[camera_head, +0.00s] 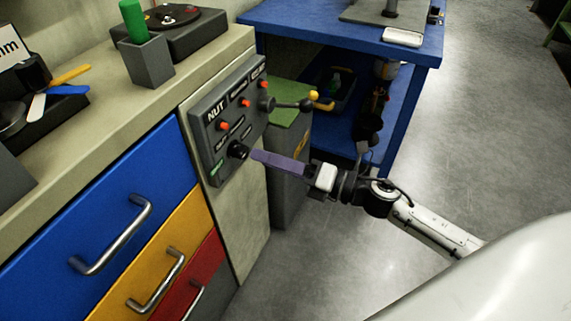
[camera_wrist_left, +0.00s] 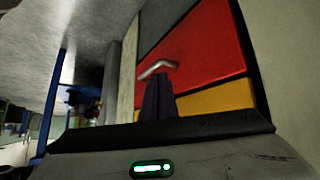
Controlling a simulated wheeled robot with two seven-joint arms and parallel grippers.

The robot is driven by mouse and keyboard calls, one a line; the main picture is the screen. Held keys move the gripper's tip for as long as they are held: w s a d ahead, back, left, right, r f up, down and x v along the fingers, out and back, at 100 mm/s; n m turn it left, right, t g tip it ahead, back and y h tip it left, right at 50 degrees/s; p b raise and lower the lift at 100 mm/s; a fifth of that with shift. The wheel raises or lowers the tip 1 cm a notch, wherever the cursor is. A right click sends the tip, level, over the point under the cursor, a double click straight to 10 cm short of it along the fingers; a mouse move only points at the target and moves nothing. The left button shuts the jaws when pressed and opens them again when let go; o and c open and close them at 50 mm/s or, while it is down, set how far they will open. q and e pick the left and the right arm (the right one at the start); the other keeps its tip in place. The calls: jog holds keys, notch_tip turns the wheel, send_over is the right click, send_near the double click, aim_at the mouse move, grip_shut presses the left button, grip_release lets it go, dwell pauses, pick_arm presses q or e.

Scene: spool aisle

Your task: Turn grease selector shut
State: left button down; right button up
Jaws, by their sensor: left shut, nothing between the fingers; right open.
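A dark grey control panel (camera_head: 222,140) is mounted on the end of the bench in the head view. A round black selector knob (camera_head: 238,149) sits at its lower part, near a small green label. The smaller lettering is too small to read, so I cannot confirm which control is the grease selector. My right gripper (camera_head: 256,156) points left at this knob, its purple fingers open and their tips close beside it. I cannot tell whether they touch it. My left gripper (camera_wrist_left: 157,97) is shut and empty in the left wrist view, in front of a red drawer (camera_wrist_left: 205,50).
The panel also carries orange-red buttons and a black lever (camera_head: 290,104) with a yellow ball end, just above my right gripper. A grey bin (camera_head: 290,190) stands behind the fingers. A blue workbench (camera_head: 300,20) is beyond.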

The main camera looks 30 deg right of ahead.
jog(key=shift+v, duration=2.3)
jog(key=s+a+f+m+g+h+p, duration=0.1)
jog(key=s+a+f+m+h+p, duration=0.1)
jog(key=s+m, duration=0.4)
jog(key=s+a+f+m+g+h+p, duration=0.2)
jog(key=s+f+m, duration=0.4)
jog(key=m, duration=0.8)
jog(key=s+a+f+m+g+h+p, duration=0.2)
jog(key=s+f+m+h+p, duration=0.2)
jog(key=m, duration=0.6)
jog(key=shift+s+a+f+p, duration=0.35)
jog(key=shift+s+f+p, duration=0.45)
jog(key=shift+s, duration=0.25)
